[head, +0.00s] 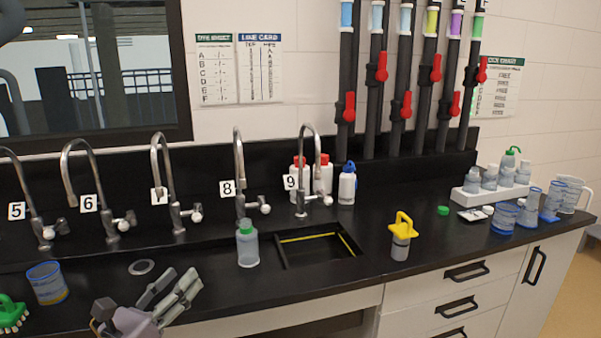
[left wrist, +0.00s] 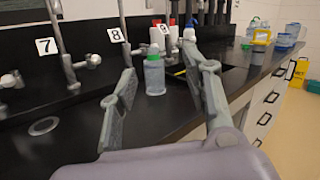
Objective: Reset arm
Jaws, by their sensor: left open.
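My left gripper (head: 168,290) is low in the head view, at the front of the black counter, with its two fingers apart and nothing between them. In the left wrist view its fingers (left wrist: 160,85) frame a green-capped bottle (left wrist: 155,76) that stands farther back. That bottle (head: 247,244) stands upright left of the sink in the head view, apart from the gripper. Numbered taps, among them tap 8 (head: 240,185) and tap 9 (head: 305,180), line the back of the counter. My right gripper is not in view.
A small sink (head: 316,246) is right of the bottle. A blue-rimmed beaker (head: 47,283) and a green brush (head: 12,314) are at left. A yellow-handled container (head: 402,236) stands right of the sink. A white rack (head: 490,195) and glassware fill the far right. Some counter is clear between them.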

